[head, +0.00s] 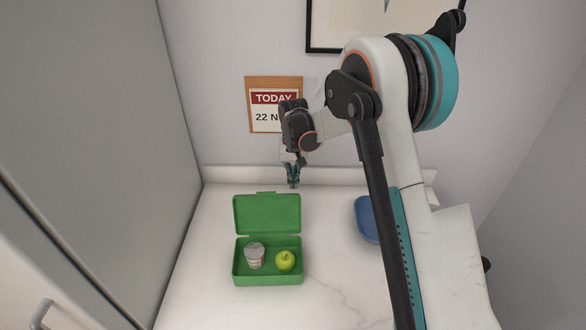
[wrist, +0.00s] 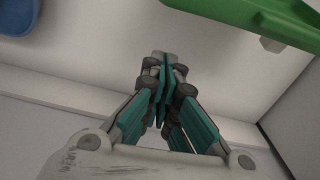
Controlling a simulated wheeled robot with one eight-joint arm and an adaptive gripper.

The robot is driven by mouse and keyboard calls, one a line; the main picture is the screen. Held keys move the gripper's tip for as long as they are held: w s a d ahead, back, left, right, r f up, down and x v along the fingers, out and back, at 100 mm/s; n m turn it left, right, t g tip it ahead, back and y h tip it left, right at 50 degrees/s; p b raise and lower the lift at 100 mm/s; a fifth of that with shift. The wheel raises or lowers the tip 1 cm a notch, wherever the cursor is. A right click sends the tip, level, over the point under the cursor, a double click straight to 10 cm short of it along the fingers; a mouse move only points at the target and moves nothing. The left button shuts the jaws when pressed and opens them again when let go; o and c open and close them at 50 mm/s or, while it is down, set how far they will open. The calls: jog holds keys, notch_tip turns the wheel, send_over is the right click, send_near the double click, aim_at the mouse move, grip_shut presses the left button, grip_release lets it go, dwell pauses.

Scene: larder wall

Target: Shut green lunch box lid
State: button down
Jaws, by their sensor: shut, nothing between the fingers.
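The green lunch box (head: 268,283) stands on the white counter in the head view. Its lid (head: 267,214) is raised at the back, so the box is open. A grey and white cup (head: 254,256) and a green apple (head: 285,261) are inside. My gripper (head: 293,185) is behind the lid, near the back wall, pointing down, and apart from the lid. In the wrist view my gripper (wrist: 163,70) is shut and empty. A green edge of the lid (wrist: 255,18) shows at the top right there.
A blue object (head: 367,219), partly hidden by my arm, lies on the counter (head: 330,275) to the right. A tall grey cabinet (head: 90,130) stands at left. A calendar (head: 262,105) and a framed picture (head: 325,30) hang on the wall. Counter between box and blue object is clear.

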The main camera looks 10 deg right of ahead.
jog(key=shift+s+a+r, duration=0.1)
jog(key=shift+s+r, duration=0.15)
jog(key=shift+s, duration=0.35)
jog(key=shift+s+a+r, duration=0.1)
jog(key=shift+s+r, duration=0.1)
jog(key=shift+s, duration=0.35)
jog(key=shift+s+r, duration=0.25)
jog(key=shift+s, duration=0.35)
jog(key=shift+s, duration=0.1)
jog(key=shift+r, duration=0.1)
